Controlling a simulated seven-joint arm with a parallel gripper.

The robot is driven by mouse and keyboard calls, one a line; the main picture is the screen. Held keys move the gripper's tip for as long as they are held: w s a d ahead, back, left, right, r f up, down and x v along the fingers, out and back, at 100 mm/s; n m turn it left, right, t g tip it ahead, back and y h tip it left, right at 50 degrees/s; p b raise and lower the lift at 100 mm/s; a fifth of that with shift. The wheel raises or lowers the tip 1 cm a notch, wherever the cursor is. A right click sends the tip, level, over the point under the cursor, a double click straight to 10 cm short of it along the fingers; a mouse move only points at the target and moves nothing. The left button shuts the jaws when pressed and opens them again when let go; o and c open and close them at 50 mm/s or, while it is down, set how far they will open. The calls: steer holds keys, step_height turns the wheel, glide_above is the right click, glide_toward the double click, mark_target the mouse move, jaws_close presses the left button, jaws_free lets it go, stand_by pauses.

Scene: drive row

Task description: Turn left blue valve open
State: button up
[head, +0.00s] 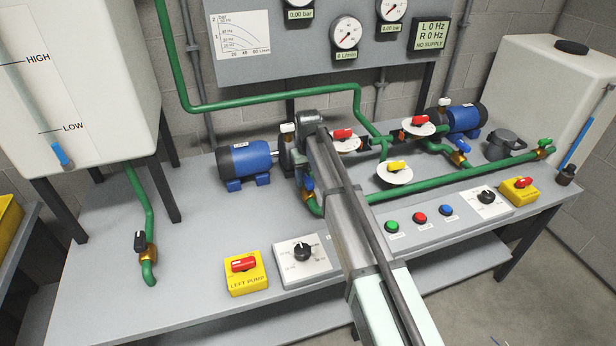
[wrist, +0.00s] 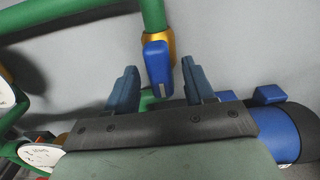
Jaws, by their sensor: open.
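The left blue valve's handle (wrist: 157,62) stands between my gripper's fingers in the wrist view, with a gap on both sides. It sits on a brass body (wrist: 167,30) on a green pipe. My gripper (wrist: 158,68) is open, and its two dark blue fingers point toward the pipe. In the head view the blue handle (head: 308,184) shows just left of my arm, low on the green pipe beside the left pump. My arm hides part of that pipe, and the fingertips cannot be made out there.
The left pump's blue motor (head: 245,160) stands close to the left of my arm. White dials with a red handle (head: 343,133) and a yellow handle (head: 397,165) are to the right. The yellow left pump switch (head: 246,271) is nearer the front. The left bench top is mostly clear.

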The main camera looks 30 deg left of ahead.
mark_target(308, 179)
step_height(308, 179, up, 14)
stand_by(0.7)
steer(key=shift+f, duration=0.1)
